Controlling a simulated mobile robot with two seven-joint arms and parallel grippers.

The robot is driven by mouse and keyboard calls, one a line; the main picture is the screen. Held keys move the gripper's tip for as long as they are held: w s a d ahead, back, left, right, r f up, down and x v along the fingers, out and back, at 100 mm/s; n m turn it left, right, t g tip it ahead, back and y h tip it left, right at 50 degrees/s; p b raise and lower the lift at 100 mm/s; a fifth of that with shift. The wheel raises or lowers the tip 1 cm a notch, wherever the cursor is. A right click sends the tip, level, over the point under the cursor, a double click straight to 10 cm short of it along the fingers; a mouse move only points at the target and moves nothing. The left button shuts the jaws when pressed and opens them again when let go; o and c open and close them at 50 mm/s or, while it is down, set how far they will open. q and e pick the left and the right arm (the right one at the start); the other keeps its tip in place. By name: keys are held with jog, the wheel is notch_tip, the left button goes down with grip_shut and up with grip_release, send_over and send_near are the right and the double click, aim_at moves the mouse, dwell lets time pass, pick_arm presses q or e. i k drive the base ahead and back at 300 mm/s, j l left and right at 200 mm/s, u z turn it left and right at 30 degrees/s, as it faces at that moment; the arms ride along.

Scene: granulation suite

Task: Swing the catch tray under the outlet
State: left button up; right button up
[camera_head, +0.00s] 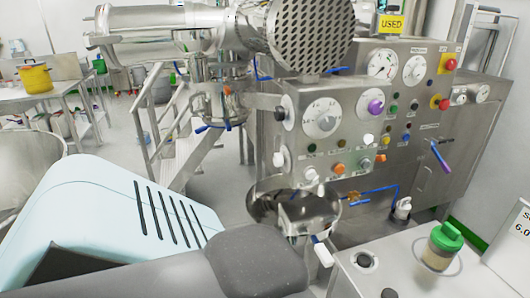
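A round, shallow steel pan (258,208), which looks like the catch tray, sits low in front of the control panel. A box-like metal part shows inside it, and my dark grey arm link partly covers its lower left. A steel vessel end with blue clamps (219,108), possibly the outlet, hangs below the horizontal drum at upper left. The pan is to the right of and lower than it in the picture, not beneath it. Neither gripper is in view.
The control panel (300,112) with dials, knobs and buttons stands behind the pan. Steel steps (186,145) are behind left. A bench (400,262) at lower right bears a green-lidded jar (441,246). Open floor shows between steps and pan.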

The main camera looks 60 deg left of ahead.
aim_at(309, 214)
jog(key=u, duration=0.4)
jog(key=j+u, duration=0.1)
jog(key=u, duration=0.7)
jog(key=i+j+u, duration=0.1)
jog(key=u, duration=0.3)
